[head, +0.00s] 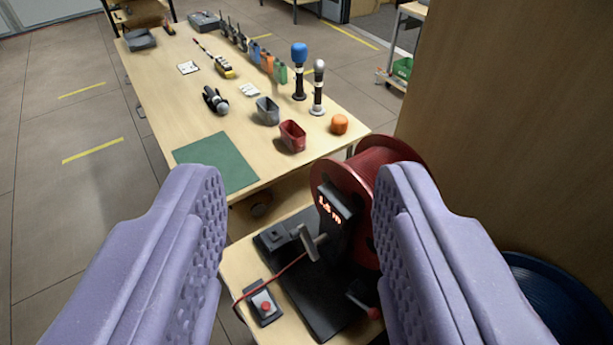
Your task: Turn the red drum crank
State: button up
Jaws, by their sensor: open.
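The red drum (343,172) stands on a small wooden stand at lower right, partly hidden behind my right finger. I cannot tell any contact.
A red button box (264,305) sits on the stand's left. Behind is a long table (165,115) with a green mat (215,163), red bin (292,136), grey bin (267,111), microphones and an orange piece (339,124). A wooden panel (510,120) closes off the right; floor is free at left.

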aim_at(312, 246)
jog(key=k+j+z, duration=0.2)
jog(key=j, duration=0.25)
jog(key=k+j+z, duration=0.1)
jog(key=j+z, duration=0.15)
jog(key=j, duration=0.25)
jog(key=k+j+z, duration=0.2)
jog(key=j, duration=0.2)
jog(key=k+j+z, duration=0.25)
jog(key=j, duration=0.15)
